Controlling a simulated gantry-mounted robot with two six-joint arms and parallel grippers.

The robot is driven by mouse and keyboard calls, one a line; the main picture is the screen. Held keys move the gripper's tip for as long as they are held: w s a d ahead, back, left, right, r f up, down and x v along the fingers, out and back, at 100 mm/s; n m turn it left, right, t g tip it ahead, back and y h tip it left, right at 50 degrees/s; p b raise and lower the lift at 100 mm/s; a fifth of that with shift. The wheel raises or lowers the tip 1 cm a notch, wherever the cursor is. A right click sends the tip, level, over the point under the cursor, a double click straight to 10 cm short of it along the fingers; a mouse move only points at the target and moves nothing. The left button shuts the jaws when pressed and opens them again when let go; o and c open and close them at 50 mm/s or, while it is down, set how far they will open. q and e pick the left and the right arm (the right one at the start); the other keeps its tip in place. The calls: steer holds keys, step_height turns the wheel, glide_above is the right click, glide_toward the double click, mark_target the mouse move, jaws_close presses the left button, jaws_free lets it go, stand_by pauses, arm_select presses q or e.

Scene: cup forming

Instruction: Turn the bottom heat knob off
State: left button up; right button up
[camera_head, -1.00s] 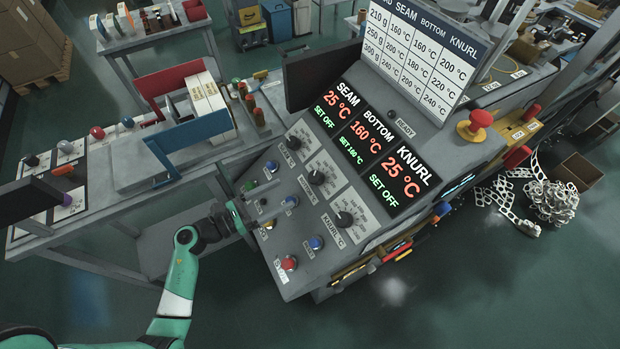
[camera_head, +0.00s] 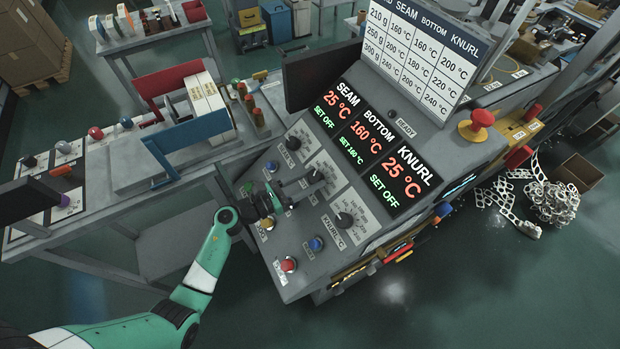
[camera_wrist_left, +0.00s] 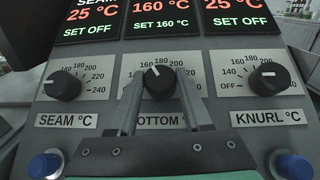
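The bottom heat knob (camera_wrist_left: 158,82) is a round black dial in the middle of the panel. Its white mark points up and slightly left, near 160. It is partly hidden in the head view (camera_head: 317,176). The bottom display (camera_head: 361,131) reads 160 °C and SET 160 °C. My left gripper (camera_head: 307,184) reaches over the panel from the left. In the left wrist view its two fingers (camera_wrist_left: 159,88) stand apart, one on each side of the bottom knob. I cannot tell whether they touch it. My right gripper is not in view.
The seam knob (camera_wrist_left: 63,83) and knurl knob (camera_wrist_left: 269,79) flank the bottom knob; both displays read SET OFF. Blue buttons (camera_wrist_left: 45,165) (camera_wrist_left: 294,165) sit below. In the head view, a red button (camera_head: 287,265) is at the panel's front and a red emergency button (camera_head: 482,118) stands at right.

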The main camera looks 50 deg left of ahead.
arm_select(q)
jaws_close()
steer(key=n+y+p, duration=0.2)
steer(key=shift+d+r+n+y, duration=0.15)
steer(key=shift+r+n+y, duration=0.05)
steer(key=shift+n+y, duration=0.1)
steer(key=n+y+p, duration=0.2)
steer(key=n, duration=0.1)
steer(key=shift+d+y+p, duration=0.2)
steer(key=shift+y+p, duration=0.1)
steer(key=shift+y, duration=0.1)
steer(key=shift+n+g+y+p, duration=0.3)
steer(key=shift+n+y+p, duration=0.15)
steer(key=shift+n+y, duration=0.35)
steer(key=n+g+y+p, duration=0.1)
steer(key=n, duration=0.1)
steer(key=n+g+y+p, duration=0.1)
steer(key=n+y, duration=0.1)
steer(key=shift+d+r+p, duration=0.15)
steer(key=shift+p, duration=0.15)
steer(key=shift+w+n+g+y+p, duration=0.1)
steer(key=shift+n+g+y+p, duration=0.9)
steer(key=shift+n, duration=1)
steer(key=shift+g, duration=0.4)
